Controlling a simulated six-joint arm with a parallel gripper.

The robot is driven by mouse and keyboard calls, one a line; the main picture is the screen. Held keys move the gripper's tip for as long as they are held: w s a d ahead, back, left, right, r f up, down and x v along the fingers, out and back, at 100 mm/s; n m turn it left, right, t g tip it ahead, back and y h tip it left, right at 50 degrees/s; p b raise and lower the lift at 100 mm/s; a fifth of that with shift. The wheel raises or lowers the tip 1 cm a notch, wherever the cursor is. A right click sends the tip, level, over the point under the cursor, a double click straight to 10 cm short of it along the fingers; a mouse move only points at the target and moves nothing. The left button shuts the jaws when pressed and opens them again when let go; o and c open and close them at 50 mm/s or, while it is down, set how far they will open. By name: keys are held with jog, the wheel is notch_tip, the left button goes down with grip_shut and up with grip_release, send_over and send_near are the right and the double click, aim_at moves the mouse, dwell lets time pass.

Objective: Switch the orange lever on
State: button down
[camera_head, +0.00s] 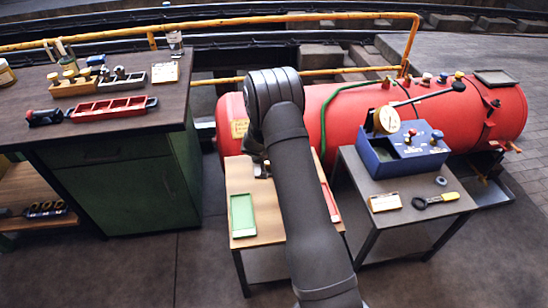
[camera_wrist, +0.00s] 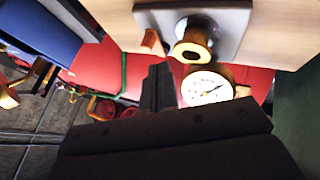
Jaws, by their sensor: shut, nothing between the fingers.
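I cannot make out an orange lever for certain in either view. In the wrist view a small orange-red piece (camera_wrist: 152,42) lies beside a grey plate with a brass-rimmed round fitting (camera_wrist: 193,42), just beyond my fingertips; I cannot tell if it is the lever. My gripper (camera_wrist: 158,70) is shut and empty, its dark fingers pointing toward that plate, apart from it as far as I can see. A white dial gauge (camera_wrist: 206,87) is right of the fingers.
The red boiler (camera_head: 350,115) lies behind the tables, with a green hose on it. A blue box with knobs (camera_head: 405,155) stands on the right table, near a yellow-handled tool (camera_head: 435,199). A green tray (camera_head: 242,215) is on the middle table. The workbench (camera_head: 40,92) is left.

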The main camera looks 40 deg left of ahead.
jog(key=x, duration=0.7)
jog(key=shift+w+f, duration=0.15)
jog(key=shift+f, duration=0.1)
jog(key=shift+w+d+n+y, duration=0.15)
jog(key=shift+d+n+y, duration=0.15)
jog(key=shift+d+n, duration=0.15)
jog(key=shift+w+d+n, duration=0.15)
jog(key=shift+d+n, duration=0.05)
jog(key=shift+n, duration=0.15)
jog(key=shift+w+d, duration=0.65)
jog(key=shift+d, duration=0.25)
jog(key=shift+w+d+n+y, duration=0.4)
jog(key=shift+n+y, duration=0.3)
jog(key=shift+n, duration=0.1)
jog(key=shift+w+d, duration=0.35)
jog(key=shift+w, duration=0.15)
jog(key=n, duration=0.1)
jog(key=n+g+y, duration=0.1)
jog(key=w+n+y, duration=0.1)
jog(key=shift+w+d, duration=0.1)
jog(key=shift+d, duration=0.15)
jog(key=n+g+y, duration=0.1)
jog(key=n, duration=0.1)
jog(key=w+n+g, duration=0.1)
jog(key=n, duration=0.1)
jog(key=shift+w+d+n+y, duration=0.1)
jog(key=shift+w+n+y, duration=0.05)
jog(key=shift+n+y, duration=0.2)
